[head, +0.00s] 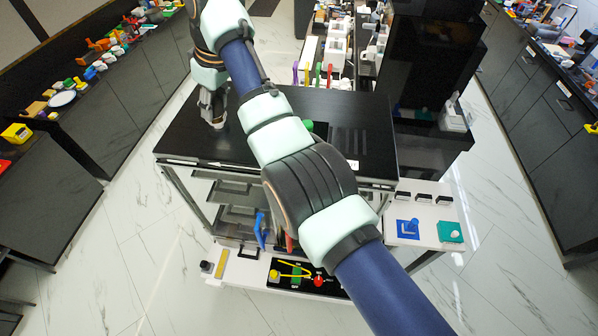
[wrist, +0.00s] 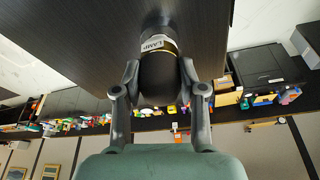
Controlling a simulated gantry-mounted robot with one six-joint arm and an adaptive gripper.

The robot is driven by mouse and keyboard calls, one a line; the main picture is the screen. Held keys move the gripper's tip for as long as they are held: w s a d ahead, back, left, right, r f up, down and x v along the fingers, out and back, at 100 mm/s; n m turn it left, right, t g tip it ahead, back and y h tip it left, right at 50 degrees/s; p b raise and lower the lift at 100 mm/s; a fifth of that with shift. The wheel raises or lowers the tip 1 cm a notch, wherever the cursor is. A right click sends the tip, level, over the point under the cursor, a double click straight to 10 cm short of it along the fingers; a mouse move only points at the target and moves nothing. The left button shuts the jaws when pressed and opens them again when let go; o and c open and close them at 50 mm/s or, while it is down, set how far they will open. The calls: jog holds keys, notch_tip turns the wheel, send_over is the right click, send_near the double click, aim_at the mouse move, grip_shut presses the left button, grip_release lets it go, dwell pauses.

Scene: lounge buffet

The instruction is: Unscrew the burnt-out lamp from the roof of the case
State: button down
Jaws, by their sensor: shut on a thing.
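The lamp (wrist: 158,76) shows in the wrist view as a dark rounded bulb below a pale collar labelled "LAMP". The collar meets the dark roof panel of the case (wrist: 80,40). My gripper (wrist: 160,88) has one finger on each side of the bulb and is shut on it. In the head view, my gripper (head: 213,108) is over the left part of the case's black top (head: 185,140). I cannot make out the lamp there. My arm crosses in front of the case and hides part of its top and front.
A white shelf holds a blue piece (head: 408,228) and a teal piece (head: 451,231). A black tray (head: 300,277) with coloured parts lies at the front. Cluttered counters line both sides, with open marble floor between.

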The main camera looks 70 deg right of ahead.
aim_at(213, 101)
jog(key=shift+r, duration=2.25)
